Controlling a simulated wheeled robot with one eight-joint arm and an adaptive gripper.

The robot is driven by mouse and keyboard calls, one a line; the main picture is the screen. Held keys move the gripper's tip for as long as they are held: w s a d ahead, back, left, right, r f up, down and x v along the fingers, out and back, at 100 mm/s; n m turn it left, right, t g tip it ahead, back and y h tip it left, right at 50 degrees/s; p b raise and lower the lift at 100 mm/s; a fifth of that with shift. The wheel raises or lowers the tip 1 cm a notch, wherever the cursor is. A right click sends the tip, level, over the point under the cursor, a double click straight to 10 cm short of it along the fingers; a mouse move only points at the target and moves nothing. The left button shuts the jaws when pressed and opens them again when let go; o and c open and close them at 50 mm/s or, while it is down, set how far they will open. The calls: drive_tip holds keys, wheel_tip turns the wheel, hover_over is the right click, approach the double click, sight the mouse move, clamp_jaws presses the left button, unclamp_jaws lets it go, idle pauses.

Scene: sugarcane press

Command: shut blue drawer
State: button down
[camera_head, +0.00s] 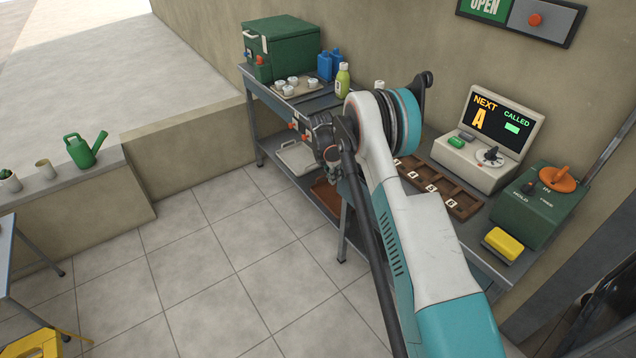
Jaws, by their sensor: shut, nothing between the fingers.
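My gripper (331,156) is at the front edge of the long grey bench, beside the end of my white and teal arm. It is small and partly turned away, shut with nothing held. I cannot make out a blue drawer for certain. Small coloured parts (301,125) show under the bench top just left of my gripper, but they are too small to tell apart. My arm and gripper hide the bench front to their right.
On the bench (262,93) stand a green box (290,42), a tray with small cups, blue containers (328,65) and a green bottle (342,80). At right are a numbered rack (463,206), a display console (476,165) and a green control box (540,207).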

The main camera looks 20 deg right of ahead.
sight(345, 170)
drive_tip(key=shift+w+d, duration=0.25)
drive_tip(key=shift+d, duration=0.5)
drive_tip(key=shift+w+d, duration=0.25)
drive_tip(key=shift+d, duration=0.55)
drive_tip(key=shift+w+d, duration=0.25)
drive_tip(key=shift+d, duration=0.5)
